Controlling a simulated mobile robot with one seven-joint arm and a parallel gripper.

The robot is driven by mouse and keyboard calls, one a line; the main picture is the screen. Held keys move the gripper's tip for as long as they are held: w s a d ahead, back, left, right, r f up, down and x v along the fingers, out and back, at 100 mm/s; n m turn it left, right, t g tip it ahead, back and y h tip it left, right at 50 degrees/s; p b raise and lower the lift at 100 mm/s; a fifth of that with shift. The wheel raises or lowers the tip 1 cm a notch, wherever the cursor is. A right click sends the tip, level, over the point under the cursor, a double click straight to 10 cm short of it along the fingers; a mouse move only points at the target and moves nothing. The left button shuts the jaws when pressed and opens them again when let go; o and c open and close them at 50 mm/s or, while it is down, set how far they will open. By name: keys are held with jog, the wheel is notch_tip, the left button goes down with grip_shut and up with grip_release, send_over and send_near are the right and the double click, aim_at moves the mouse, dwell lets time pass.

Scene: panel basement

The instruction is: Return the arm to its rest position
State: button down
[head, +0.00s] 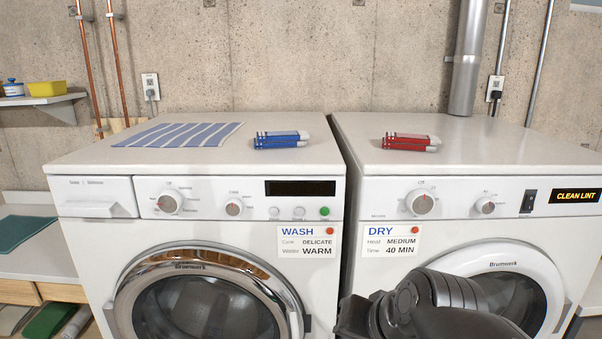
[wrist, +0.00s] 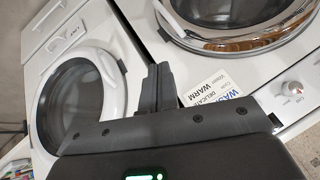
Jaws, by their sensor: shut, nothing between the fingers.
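My arm reaches in from the bottom right of the head view, in front of the dryer (head: 352,270). My gripper (wrist: 162,85) shows in the wrist view with its fingers together and nothing between them. In the head view its dark end (head: 352,318) is low, near the gap between the washer (head: 95,235) and the dryer, partly cut off by the picture's edge. The wrist view is tilted and shows the washer's chrome door ring (wrist: 235,42) and WASH card (wrist: 212,88) beyond the fingers.
A striped blue cloth (head: 180,134) and blue folded socks (head: 281,140) lie on the washer. Red folded socks (head: 411,142) lie on the dryer. A grey duct (head: 467,60) stands behind. A shelf (head: 45,99) is at left. Both machine doors are shut.

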jog(key=s+d+f+n+g+h, duration=0.1)
jog(key=s+d+f+n+h, duration=0.1)
jog(key=s+d, duration=0.3)
jog(key=shift+d+f+n+h, duration=0.3)
jog(key=shift+d+f+h, duration=0.25)
jog(key=shift+d, duration=0.25)
jog(key=c, duration=2.2)
grip_release()
jog(key=shift+s, duration=0.1)
